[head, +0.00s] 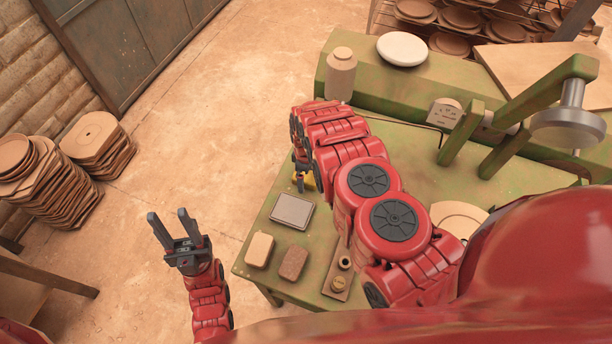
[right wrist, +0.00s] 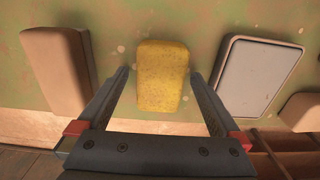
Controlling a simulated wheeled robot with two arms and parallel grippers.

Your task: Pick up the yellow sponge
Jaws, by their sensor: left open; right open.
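The yellow sponge (right wrist: 163,75) lies on the green table and shows whole in the right wrist view. In the head view only a small part of the sponge (head: 311,180) shows beside my right gripper (head: 300,181); the arm hides the rest. My right gripper (right wrist: 159,74) is open, with one finger on each side of the sponge in the picture and a gap on both sides. I cannot tell how far above the table the fingertips are. My left gripper (head: 169,214) is open and empty, over the floor left of the table.
A grey slab (right wrist: 260,72) lies right of the sponge in the wrist view, and a brown block (right wrist: 57,68) lies left. A beige block (head: 259,250) and a brown block (head: 293,263) lie near the table's front edge. A press (head: 568,128) stands at right.

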